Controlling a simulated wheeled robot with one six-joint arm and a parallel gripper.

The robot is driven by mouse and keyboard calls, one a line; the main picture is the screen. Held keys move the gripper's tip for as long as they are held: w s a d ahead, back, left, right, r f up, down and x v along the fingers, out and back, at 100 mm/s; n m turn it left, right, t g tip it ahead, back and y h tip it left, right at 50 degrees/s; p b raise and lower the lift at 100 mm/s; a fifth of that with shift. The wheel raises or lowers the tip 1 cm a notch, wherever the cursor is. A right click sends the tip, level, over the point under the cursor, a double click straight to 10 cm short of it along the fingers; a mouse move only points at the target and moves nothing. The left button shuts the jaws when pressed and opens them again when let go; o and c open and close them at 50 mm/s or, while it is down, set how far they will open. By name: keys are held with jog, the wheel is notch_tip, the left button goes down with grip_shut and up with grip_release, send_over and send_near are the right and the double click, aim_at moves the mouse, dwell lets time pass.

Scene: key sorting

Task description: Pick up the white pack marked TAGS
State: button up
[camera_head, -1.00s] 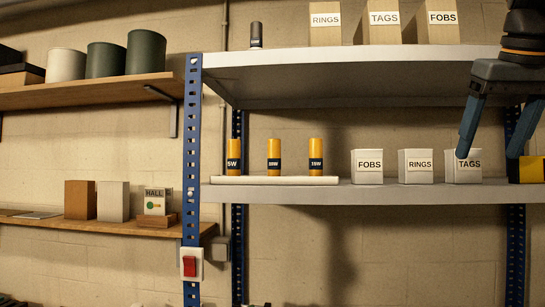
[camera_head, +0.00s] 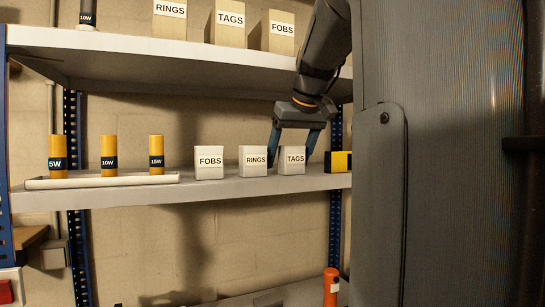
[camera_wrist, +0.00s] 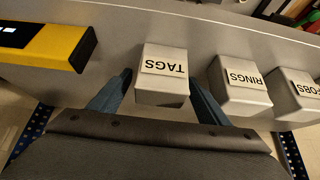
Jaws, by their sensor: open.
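The white pack marked TAGS (camera_head: 291,161) stands upright on the lower metal shelf, at the right end of a row of white packs. In the wrist view the TAGS pack (camera_wrist: 162,76) sits between my two fingers, its label upside down. My gripper (camera_head: 293,158) is open, with one finger on each side of the pack; it also shows in the wrist view (camera_wrist: 160,95). The left finger in the wrist view is close to the pack's side. I cannot tell whether it touches.
A white RINGS pack (camera_head: 253,161) stands close left of TAGS, with a FOBS pack (camera_head: 209,163) beyond it. A yellow and black item (camera_head: 338,162) stands close on the right. Yellow cylinders stand on a white tray (camera_head: 75,183).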

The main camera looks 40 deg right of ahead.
jog(key=shift+w+f, duration=0.2)
jog(key=shift+f, duration=0.15)
jog(key=shift+c, duration=0.2)
jog(key=c, duration=1.2)
jog(key=shift+r, duration=0.15)
jog(key=shift+s, duration=0.1)
